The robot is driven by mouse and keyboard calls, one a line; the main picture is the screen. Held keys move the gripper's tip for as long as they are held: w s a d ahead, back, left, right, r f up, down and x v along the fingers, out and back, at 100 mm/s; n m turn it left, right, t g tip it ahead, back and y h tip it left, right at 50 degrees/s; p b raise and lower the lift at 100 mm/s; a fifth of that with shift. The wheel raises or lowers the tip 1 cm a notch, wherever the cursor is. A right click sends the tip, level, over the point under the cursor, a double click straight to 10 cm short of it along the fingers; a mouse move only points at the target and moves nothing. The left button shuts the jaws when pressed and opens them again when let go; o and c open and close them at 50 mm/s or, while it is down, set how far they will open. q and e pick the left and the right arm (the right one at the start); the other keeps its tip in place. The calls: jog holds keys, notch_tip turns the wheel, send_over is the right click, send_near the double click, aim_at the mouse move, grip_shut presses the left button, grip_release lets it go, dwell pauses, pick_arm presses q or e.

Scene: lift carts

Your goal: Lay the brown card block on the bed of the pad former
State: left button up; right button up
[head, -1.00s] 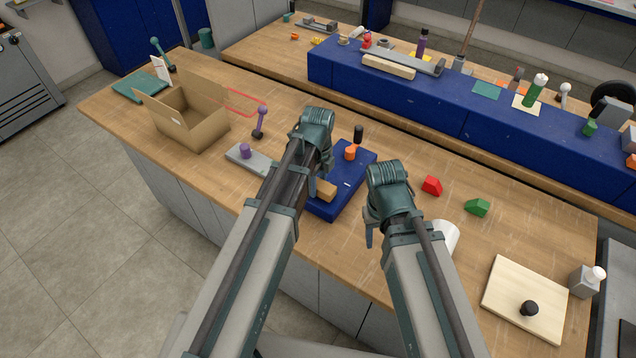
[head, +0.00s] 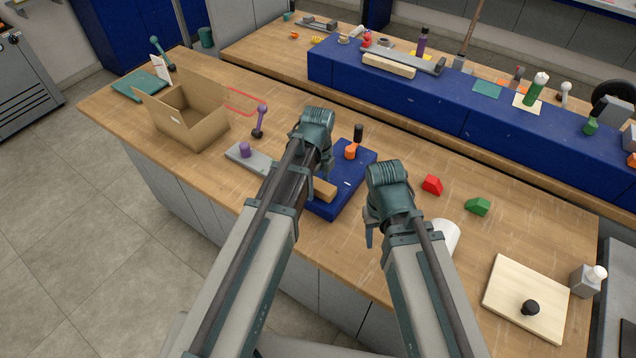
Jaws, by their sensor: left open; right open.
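The brown card block (head: 324,190) is on or just over the near left part of a blue flat-bedded device (head: 352,187), which I take for the pad former. That device carries an orange knob (head: 350,152) and a black-topped handle (head: 359,132). My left gripper (head: 326,172) is open, just above and behind the block; its arm hides part of the bed and of the block's left end. Whether the block lies flat on the bed is hard to tell. My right gripper (head: 369,236) is open and empty, to the right of the blue bed.
A grey plate with a purple knob (head: 245,150) lies left of my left arm. An open cardboard box (head: 190,128) stands further left. A red block (head: 432,185), a green block (head: 478,207), a white cylinder (head: 446,236) and a pale board (head: 520,305) are on the right.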

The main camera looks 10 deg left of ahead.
pick_arm(q)
notch_tip(320, 180, up, 14)
jog(key=p, duration=1.3)
jog(key=shift+f, duration=0.2)
jog(key=s+d+f+n+b, duration=0.3)
jog(key=s+n, duration=0.4)
jog(key=n, duration=0.2)
jog(key=s+d+f+n+y+b, duration=0.1)
jog(key=s+d+f+n+b, duration=0.2)
jog(key=s+n, duration=0.4)
jog(key=shift+f+n+b, duration=0.4)
jog(key=shift+f+n, duration=0.1)
jog(key=shift+n, duration=0.8)
